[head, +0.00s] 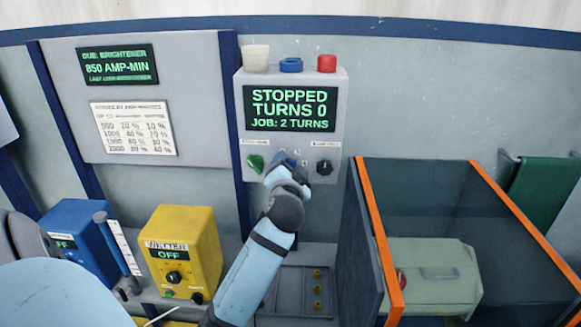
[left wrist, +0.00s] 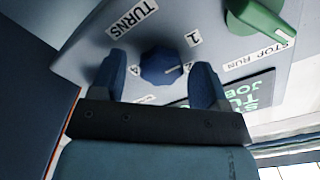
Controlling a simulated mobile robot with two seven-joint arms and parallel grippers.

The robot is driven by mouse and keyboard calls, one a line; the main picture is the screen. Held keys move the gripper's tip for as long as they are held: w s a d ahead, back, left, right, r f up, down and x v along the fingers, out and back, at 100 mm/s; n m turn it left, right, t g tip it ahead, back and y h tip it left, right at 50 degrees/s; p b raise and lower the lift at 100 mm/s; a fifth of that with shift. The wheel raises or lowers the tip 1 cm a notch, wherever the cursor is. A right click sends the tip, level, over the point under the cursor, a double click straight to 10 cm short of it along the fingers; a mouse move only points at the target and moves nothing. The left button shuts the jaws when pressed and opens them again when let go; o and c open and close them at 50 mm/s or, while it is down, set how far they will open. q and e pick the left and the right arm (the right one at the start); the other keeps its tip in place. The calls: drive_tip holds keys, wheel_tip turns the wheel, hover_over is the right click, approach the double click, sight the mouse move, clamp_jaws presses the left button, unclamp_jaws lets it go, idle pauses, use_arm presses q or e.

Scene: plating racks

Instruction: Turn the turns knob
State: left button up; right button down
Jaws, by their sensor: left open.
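The turns knob (left wrist: 160,66) is a blue dial on the grey face of the control box (head: 337,95), by the label TURNS and several numbers. Its white mark points right in the left wrist view; I cannot tell exactly which number it meets. My left gripper (left wrist: 159,82) is open, with one finger on each side of the knob; I cannot tell whether they touch it. In the head view the left gripper (head: 286,166) mostly hides the knob. The box's screen (head: 290,109) reads STOPPED, TURNS 0, JOB: 2 TURNS. My right gripper is not in view.
A green stop/run knob (head: 256,163) and a black knob (head: 323,167) flank the turns knob. Blue and red items stand on the box. A yellow unit (head: 183,245) reading OFF stands lower left. An orange-edged tank (head: 372,230) stands right.

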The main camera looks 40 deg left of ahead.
use_arm(q)
drive_tip(key=shift+c, duration=0.7)
drive_tip(key=c, duration=0.8)
drive_tip(key=m+p, duration=0.7)
drive_tip(key=m, duration=0.4)
drive_tip(key=shift+m, duration=0.3)
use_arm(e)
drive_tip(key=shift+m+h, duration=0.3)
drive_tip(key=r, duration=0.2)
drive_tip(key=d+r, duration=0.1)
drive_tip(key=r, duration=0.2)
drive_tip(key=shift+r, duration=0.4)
